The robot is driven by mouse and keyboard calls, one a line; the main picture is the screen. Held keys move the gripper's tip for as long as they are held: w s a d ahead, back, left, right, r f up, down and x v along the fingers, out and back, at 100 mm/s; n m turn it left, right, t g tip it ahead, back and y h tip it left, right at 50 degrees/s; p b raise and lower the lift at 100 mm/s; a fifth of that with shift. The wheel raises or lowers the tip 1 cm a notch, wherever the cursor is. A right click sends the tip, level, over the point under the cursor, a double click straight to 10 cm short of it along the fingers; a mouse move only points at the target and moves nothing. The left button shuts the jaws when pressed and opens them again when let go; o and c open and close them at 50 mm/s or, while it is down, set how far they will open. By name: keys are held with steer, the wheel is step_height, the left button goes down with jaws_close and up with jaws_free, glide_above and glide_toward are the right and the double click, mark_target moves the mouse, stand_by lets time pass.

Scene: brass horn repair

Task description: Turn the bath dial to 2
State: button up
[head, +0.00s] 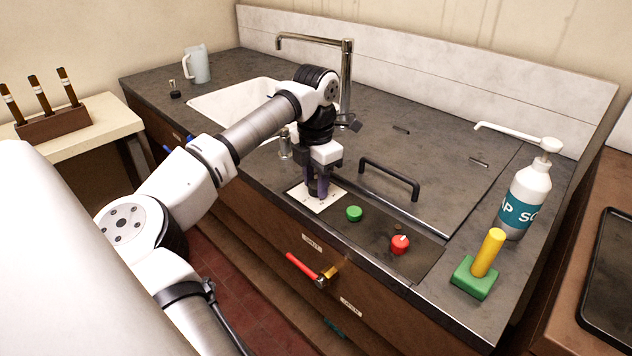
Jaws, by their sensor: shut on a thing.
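The bath dial sits on a pale square plate (328,201) on the counter's front strip. My gripper (318,190) points straight down over this plate, its dark fingers closed around the dial's knob. The fingers and the white gripper body hide the knob, so its pointer cannot be seen. Small marks show on the plate, but they are too small to read. The plate's far side is partly covered by the gripper.
A green button (354,213) and a red knob (400,244) lie right of the plate. A black handle (389,178) rises close behind. A tall faucet (346,75) stands behind my arm. A soap bottle (528,190) and a yellow-handled green block (475,278) stand at right.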

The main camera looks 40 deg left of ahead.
mark_target(316, 183)
steer(key=m, duration=0.5)
steer(key=shift+w+m, duration=0.1)
steer(key=shift+m, duration=0.2)
steer(key=m, duration=0.5)
steer(key=shift+a, duration=0.1)
stand_by(0.3)
steer(key=o, duration=1)
steer(key=shift+r, duration=0.1)
step_height(316, 183, up, 14)
steer(key=shift+f+b, duration=0.15)
steer(key=shift+b, duration=0.15)
